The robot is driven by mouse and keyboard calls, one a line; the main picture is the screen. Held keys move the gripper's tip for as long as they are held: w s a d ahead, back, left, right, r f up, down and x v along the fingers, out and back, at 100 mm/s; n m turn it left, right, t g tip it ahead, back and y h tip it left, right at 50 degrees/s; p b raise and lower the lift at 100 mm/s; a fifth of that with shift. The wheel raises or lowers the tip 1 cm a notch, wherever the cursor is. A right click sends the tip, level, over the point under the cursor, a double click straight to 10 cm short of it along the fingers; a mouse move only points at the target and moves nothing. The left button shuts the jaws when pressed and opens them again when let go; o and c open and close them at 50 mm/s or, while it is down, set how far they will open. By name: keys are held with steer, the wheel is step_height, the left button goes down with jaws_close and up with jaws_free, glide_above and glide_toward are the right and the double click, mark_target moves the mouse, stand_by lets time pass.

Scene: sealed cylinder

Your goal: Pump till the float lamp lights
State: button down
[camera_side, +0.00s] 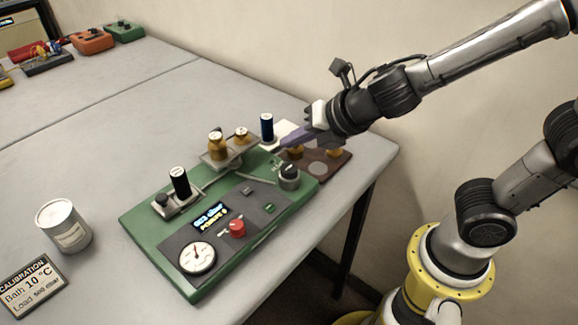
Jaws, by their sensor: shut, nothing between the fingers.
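A green apparatus base (145,222) lies on the grey table. Its dark panel carries a round white dial gauge (197,257), a small lit display (210,217), a red knob (237,228) and a small green element (269,208); I cannot tell which part is the float lamp. A black cylinder (180,182) stands on a plate at the left. Brass weights (217,146) sit on a raised plate behind. A dark round knob (289,176) sits at the right corner. My gripper (284,143) is shut and empty, above the far right side near a dark blue cylinder (266,127).
A brown board with brass pieces (334,166) lies behind the base, under my gripper. A white can (64,226) and a calibration card reading 10 °C and 500 dbar (32,284) stand at the left. Coloured boxes (92,41) sit far back. The left middle table is clear.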

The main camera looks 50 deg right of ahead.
mark_target(287, 168)
steer(key=shift+f, duration=1.85)
steer(key=shift+f, duration=0.25)
stand_by(0.7)
steer(key=shift+f, duration=0.2)
steer(key=shift+f, duration=1)
stand_by(1.2)
steer(key=shift+s+r, duration=0.1)
steer(key=shift+r, duration=1.25)
steer(key=shift+r, duration=2.5)
